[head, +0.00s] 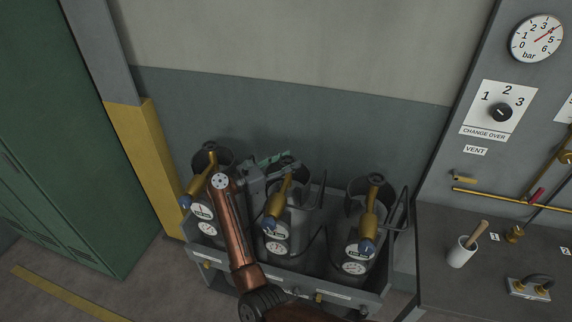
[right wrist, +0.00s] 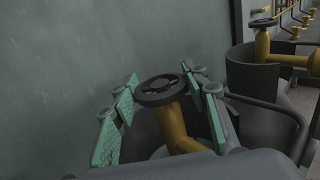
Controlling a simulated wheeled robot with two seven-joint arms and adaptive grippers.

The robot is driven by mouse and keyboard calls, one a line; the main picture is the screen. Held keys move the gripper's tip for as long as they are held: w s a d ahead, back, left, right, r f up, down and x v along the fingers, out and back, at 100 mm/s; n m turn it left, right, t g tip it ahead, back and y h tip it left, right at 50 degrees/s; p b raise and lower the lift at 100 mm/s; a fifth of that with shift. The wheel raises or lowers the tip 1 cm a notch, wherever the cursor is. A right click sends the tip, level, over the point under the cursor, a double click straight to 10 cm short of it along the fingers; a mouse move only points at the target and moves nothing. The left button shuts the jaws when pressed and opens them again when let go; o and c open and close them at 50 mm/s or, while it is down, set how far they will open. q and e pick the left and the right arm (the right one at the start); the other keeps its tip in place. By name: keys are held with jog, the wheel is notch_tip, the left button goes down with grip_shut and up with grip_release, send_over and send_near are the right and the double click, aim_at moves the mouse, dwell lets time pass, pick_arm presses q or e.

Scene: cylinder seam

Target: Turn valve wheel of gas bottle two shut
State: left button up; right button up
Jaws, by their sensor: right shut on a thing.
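Three grey gas bottles with brass valves stand in a row in a rack. The middle one, bottle two (head: 292,222), has its brass valve (head: 279,198) leaning toward me. Its dark round valve wheel (right wrist: 160,91) shows in the right wrist view between green-padded fingers. My right gripper (head: 283,163) is shut on that wheel from the left and behind; it also shows in the right wrist view (right wrist: 162,84). In the head view the gripper mostly hides the wheel. My left gripper is in no view.
The left bottle (head: 203,213) is partly behind my arm. The right bottle (head: 362,250) has its wheel (head: 376,179) free. Dark hoses loop between the bottles. A wall lies close behind; a bench (head: 455,290) with a white cup (head: 461,252) stands at right.

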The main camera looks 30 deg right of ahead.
dwell(0.4)
jog(key=o, duration=1.2)
jog(key=shift+a, duration=0.1)
jog(key=a, duration=1.1)
jog(key=shift+a, duration=0.4)
jog(key=shift+s+r, duration=0.1)
